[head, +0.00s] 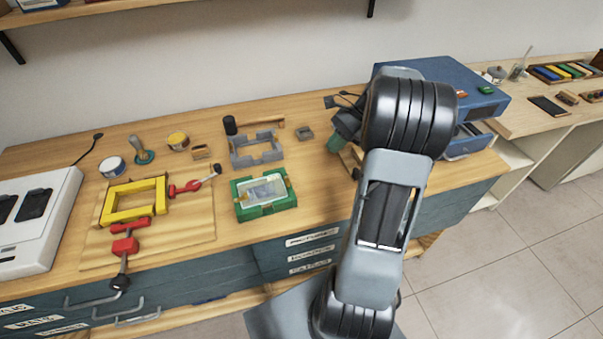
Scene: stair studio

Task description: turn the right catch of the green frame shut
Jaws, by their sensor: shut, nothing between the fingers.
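The green frame (264,209) lies on the wooden bench, left of my arm, with a pale picture panel (262,190) inside it. A small brass-coloured right catch (287,181) shows at its right side, and a similar left catch (241,196) at its left side. They are too small to tell how each is turned. My gripper (343,117) is at the back of the bench, right of the frame and well apart from it. It is shut and empty, partly hidden behind my own arm.
A grey frame (246,158) and a hammer (262,122) lie behind the green frame. A yellow frame (133,216) with red clamps (125,246) is on a board to the left. A green cup (334,145) stands below my gripper, near a blue cabinet (468,80). Bench right of the green frame is clear.

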